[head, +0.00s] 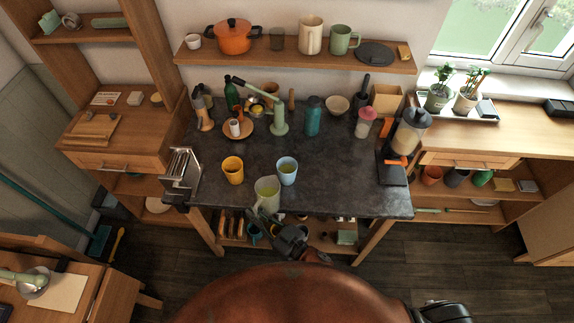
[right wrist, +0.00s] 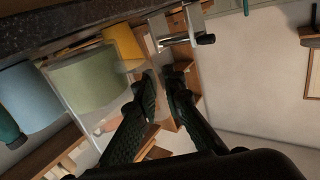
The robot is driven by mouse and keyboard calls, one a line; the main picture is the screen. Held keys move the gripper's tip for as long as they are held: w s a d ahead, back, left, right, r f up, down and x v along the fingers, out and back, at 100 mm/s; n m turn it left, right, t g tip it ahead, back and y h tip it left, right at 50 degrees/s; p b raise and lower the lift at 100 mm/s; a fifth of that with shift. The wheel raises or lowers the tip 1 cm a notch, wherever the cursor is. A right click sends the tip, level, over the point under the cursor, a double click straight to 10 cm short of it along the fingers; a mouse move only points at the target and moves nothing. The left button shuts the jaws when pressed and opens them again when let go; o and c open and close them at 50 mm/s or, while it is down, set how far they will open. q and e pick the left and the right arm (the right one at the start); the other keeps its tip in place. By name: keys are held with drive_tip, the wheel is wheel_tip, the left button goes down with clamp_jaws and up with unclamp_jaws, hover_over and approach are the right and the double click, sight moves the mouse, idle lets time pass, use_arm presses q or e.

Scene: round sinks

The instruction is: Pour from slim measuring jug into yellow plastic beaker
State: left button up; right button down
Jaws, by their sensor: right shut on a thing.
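The slim measuring jug (head: 266,194) is see-through with yellow-green contents. It is near the table's front edge, roughly upright, and shows large in the right wrist view (right wrist: 86,80). My right gripper (head: 274,226) is shut on the jug, on its near side; the fingers (right wrist: 160,88) hide the exact grip. I cannot tell whether the jug's base touches the table. The yellow plastic beaker (head: 233,172) stands upright on the table, behind and left of the jug. It also shows in the right wrist view (right wrist: 122,46). My left gripper is not in view.
A blue cup (head: 287,173) stands close behind the jug to the right. Bottles and cups line the back. The dark tabletop (head: 340,182) is clear at right-centre.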

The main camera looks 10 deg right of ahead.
drive_tip(key=shift+s+a+f+n, duration=0.1)
drive_tip(key=shift+f+n, duration=0.15)
drive_tip(key=shift+n, duration=0.05)
idle(0.4)
